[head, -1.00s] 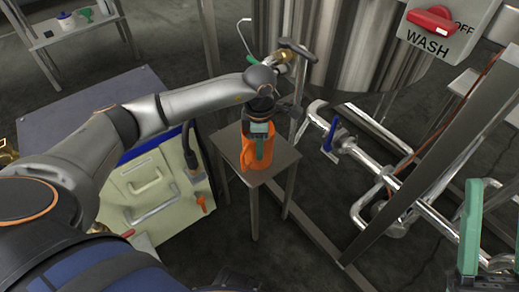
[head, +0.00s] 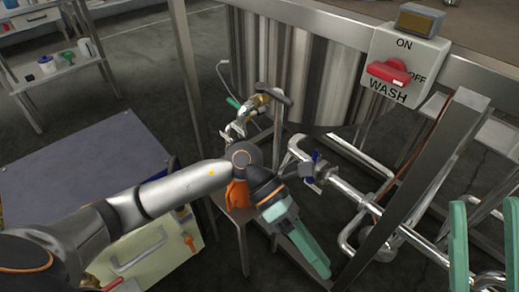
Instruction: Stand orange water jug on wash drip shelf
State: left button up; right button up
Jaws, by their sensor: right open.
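The orange water jug (head: 237,195) stands on the small metal shelf (head: 219,200) below the tank. My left arm's wrist hides much of the jug. My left gripper (head: 318,262) has green fingers and points down and to the right, apart from the jug. The fingers overlap from this side, so its opening is not clear. No object shows at their tips. My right gripper (head: 486,204) is at the lower right edge, open and empty, far from the jug.
The steel tank (head: 300,75) stands behind the shelf, with a brass-coloured valve (head: 257,102) and a hose. A WASH switch box (head: 402,70) hangs at the right. Pipes and a slanted frame post (head: 415,190) crowd the right. A cream case (head: 140,255) lies left.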

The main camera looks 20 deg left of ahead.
pick_arm(q)
jog(key=s+d+r+n+h, duration=0.1)
jog(key=s+r+n+h, duration=0.2)
jog(key=r+h, duration=0.3)
jog(key=s+d+r+n+h, duration=0.25)
jog(key=r+h, duration=0.25)
jog(key=r, duration=0.4)
jog(key=w+a+r+n+t+y, duration=0.2)
jog(key=a+n+t, duration=0.5)
jog(key=n+t, duration=0.6)
jog(key=w+a+r+n+t+y, duration=0.3)
jog(key=a+n+t, duration=0.4)
jog(key=n+t, duration=0.6)
jog(key=r+n+y, duration=0.1)
jog(key=n+y, duration=0.1)
jog(key=n, duration=0.2)
jog(key=shift+w+n+t, duration=0.15)
jog(key=shift+n+t, duration=0.2)
jog(key=shift+t, duration=0.05)
